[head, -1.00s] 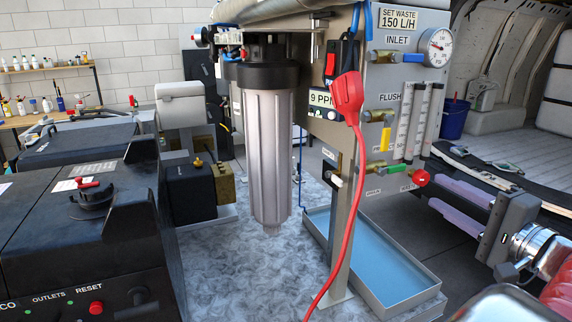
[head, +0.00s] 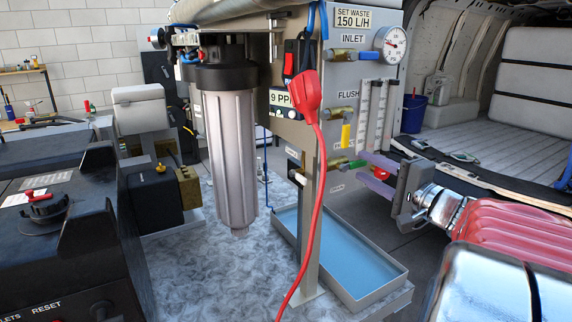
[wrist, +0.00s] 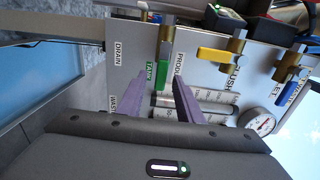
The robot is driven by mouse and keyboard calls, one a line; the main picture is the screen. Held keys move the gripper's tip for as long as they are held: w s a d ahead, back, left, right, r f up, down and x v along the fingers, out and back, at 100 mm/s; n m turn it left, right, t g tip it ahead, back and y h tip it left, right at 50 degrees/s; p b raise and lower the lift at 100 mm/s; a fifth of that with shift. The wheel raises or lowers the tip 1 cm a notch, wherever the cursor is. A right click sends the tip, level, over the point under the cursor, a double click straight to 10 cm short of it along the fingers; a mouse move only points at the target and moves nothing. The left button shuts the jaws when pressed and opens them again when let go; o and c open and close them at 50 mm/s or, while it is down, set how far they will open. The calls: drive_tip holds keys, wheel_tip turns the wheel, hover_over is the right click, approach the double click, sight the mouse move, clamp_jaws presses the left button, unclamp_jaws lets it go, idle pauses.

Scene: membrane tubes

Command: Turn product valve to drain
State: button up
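A yellow flush handle (head: 346,135) and a blue inlet handle (head: 369,54) sit above on the panel. Flow tubes (head: 372,115) stand right of the valve. A red plug cable (head: 315,190) hangs left. A blue-floored tray (head: 345,255) lies below.

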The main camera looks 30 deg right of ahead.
drive_tip(key=shift+w, duration=0.2)
drive_tip(key=shift+c, duration=0.6)
clamp_jaws()
